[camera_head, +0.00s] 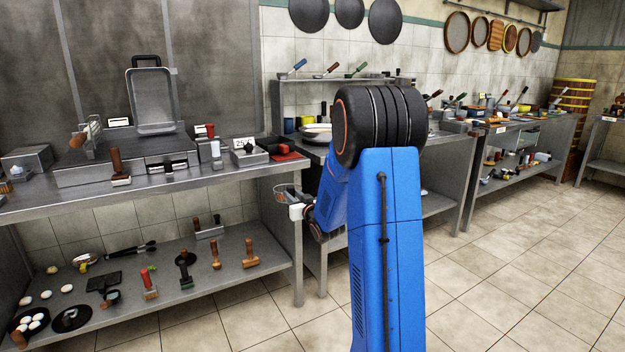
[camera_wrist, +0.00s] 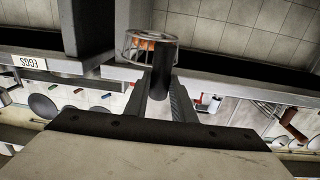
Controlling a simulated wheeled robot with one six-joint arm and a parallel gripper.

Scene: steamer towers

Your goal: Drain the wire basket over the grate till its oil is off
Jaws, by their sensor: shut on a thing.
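The wire basket (camera_wrist: 128,47) is a small round wire cage with orange-brown pieces inside and a dark handle (camera_wrist: 163,82). My gripper (camera_wrist: 161,92) is shut on that handle. In the head view the basket (camera_head: 282,190) hangs just beyond the gripper (camera_head: 299,211), in front of the gap between two steel counters. It is held off any surface there. My blue arm hides part of the area behind. I cannot make out the grate in either view. The pictures are too small to tell whether oil is on the basket.
A left steel counter (camera_head: 235,177) carries a press with a raised lid (camera_head: 153,100) and small tools. Its lower shelf (camera_head: 205,270) holds stamps and pans. Another counter (camera_head: 462,136) runs behind my arm. An EGGS sign (camera_wrist: 30,63) shows in the wrist view. Tiled floor (camera_head: 520,270) is clear at right.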

